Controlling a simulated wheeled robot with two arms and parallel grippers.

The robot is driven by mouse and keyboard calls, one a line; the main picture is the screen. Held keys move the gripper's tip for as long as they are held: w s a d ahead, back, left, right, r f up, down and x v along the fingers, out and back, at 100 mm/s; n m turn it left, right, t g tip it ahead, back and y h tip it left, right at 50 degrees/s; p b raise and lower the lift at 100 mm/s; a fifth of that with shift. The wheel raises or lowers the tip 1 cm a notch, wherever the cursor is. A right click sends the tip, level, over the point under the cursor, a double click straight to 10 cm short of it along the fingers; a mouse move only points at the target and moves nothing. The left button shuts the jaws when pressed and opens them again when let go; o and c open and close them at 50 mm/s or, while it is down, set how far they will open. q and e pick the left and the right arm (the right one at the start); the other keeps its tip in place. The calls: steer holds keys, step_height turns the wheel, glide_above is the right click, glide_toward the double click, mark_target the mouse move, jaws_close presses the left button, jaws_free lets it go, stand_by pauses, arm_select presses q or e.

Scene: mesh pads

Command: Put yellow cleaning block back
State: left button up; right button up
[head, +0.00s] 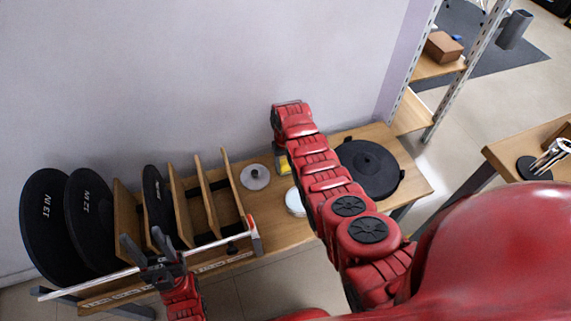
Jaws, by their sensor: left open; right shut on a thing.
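The yellow cleaning block (283,164) shows as a small yellow patch just left of my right forearm, above the wooden table (270,226). My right gripper (281,150) is shut on it; my arm hides most of the fingers and part of the block. Whether the block touches the table I cannot tell. My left gripper (142,241) is open and empty, its two dark fingers pointing up at the front of the wooden rack (209,195).
Large black discs (43,215) stand upright at the left. A grey disc (255,177), a white round thing (295,202) and a large black round plate (368,169) lie on the table. A pale bar (95,281) runs along the front. A shelf unit (436,68) stands behind right.

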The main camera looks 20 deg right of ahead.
mark_target(286, 163)
steer(key=o, duration=1.2)
steer(key=shift+f, duration=0.1)
steer(key=shift+r, duration=0.3)
step_height(286, 163, up, 12)
steer(key=shift+f+p, duration=0.1)
steer(key=shift+p, duration=0.5)
